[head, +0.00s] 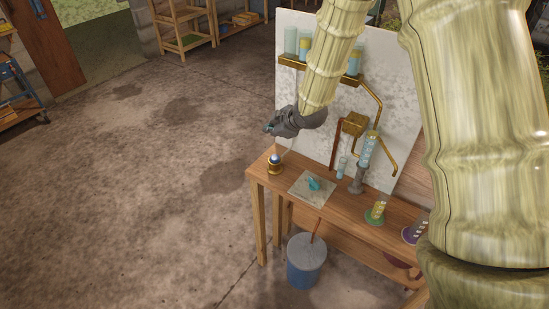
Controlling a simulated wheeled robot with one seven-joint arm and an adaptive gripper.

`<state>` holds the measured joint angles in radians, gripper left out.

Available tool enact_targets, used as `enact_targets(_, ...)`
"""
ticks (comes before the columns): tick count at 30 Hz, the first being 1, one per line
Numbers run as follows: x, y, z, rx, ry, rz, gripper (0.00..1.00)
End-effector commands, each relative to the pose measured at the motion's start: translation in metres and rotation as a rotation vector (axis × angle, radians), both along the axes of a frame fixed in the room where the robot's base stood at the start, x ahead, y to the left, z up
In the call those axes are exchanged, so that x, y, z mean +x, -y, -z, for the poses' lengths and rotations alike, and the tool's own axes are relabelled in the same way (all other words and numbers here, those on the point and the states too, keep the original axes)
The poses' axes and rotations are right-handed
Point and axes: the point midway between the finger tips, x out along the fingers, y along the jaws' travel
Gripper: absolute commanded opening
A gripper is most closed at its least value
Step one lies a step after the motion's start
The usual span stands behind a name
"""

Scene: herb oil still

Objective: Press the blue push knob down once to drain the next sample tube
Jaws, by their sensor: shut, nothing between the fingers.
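The blue push knob (275,158) stands upright in a round brass base (274,169) at the left end of the wooden bench. My gripper (268,128) is shut and empty, a little above the knob and apart from it in the picture. Its fingertips point left; the exact height of the gap is hard to tell. Sample tubes (304,47) with pale green-blue and yellow contents stand on a brass rack (292,62) on the speckled board. My arm hides the middle of the rack.
The wooden bench (262,175) also holds a pale tile (300,192) with a teal object, a grey stand (357,184) with a clear tube, and green and purple round bases to the right. Brass pipes (391,160) run down the board. A blue bucket (304,270) stands below. The floor leftward is clear.

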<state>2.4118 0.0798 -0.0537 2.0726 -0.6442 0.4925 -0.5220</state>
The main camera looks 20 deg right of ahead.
Motion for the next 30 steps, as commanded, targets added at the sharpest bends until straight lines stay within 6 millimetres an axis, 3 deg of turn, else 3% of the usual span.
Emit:
enact_targets(17, 0.002, 0.001, 0.000, -0.005, 0.007, -0.006, 0.00)
enact_targets(30, 0.002, 0.000, 0.040, -0.005, 0.006, -0.007, 0.00)
